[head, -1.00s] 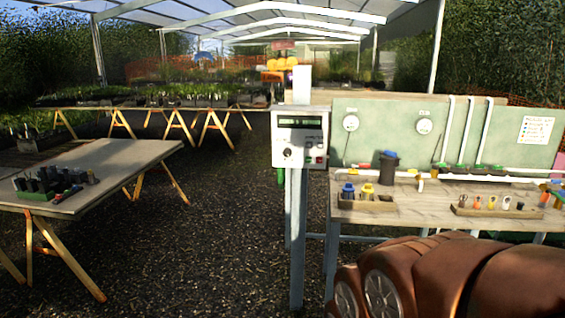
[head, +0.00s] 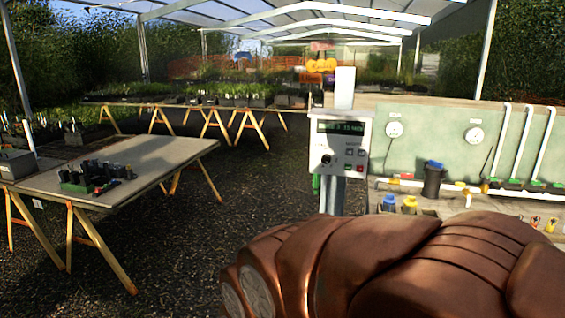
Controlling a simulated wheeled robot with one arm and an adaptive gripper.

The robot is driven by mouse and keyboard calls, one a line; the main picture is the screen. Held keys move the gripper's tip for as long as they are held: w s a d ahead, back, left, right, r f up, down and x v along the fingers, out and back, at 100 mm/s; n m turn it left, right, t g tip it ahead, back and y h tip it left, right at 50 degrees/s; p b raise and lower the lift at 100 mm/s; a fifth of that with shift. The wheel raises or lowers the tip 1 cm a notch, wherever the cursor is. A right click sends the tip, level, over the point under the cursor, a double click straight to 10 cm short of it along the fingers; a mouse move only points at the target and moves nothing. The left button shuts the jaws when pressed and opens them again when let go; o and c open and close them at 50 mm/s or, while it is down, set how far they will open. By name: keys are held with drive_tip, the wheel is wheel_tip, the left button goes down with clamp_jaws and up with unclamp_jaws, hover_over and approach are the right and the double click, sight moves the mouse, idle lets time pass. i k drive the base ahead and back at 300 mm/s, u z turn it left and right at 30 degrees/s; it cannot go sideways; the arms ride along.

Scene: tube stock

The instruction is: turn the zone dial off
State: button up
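The control box (head: 340,143) is a pale panel on a post in the middle of the head view. It has a green lit display (head: 341,127) across its top; the text on it is too small to read surely. A dark round dial (head: 327,160) sits at the lower left of its face. Small buttons, one red, sit to the dial's right. Which way the dial points cannot be made out. My gripper is not in view; only a brown, copper-coloured part of my own arm fills the lower right.
A table on trestles (head: 160,160) with dark pots (head: 95,178) stands at left. A bench with a green backboard (head: 430,150), gauges and white pipes stands at right, partly hidden by my arm. A dark container with a blue lid (head: 433,180) stands on it. Gravel floor (head: 200,240) is free between.

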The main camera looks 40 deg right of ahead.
sight(326, 158)
drive_tip(key=i, duration=0.85)
drive_tip(key=z, duration=0.55)
